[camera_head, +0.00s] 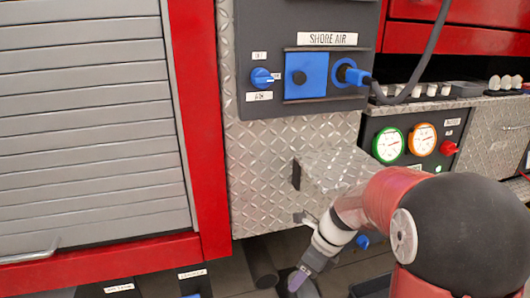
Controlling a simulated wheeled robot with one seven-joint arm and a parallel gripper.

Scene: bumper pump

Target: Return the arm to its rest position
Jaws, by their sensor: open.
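My arm reaches in from the lower right, with a large dark rounded joint nearest the camera. It bends down and left to my gripper (302,276), low in the picture in front of the bumper. My gripper is open, and I see nothing held in it. Its fingertips are small and partly unclear here.
The SHORE AIR panel (342,20) has a blue knob (262,77), a blue block (306,75) and a plugged-in blue connector (350,73) with a grey hose. A diamond-plate box (330,168) juts out close above my wrist. Gauges (388,145) stand right; a roller shutter (80,110) fills the left.

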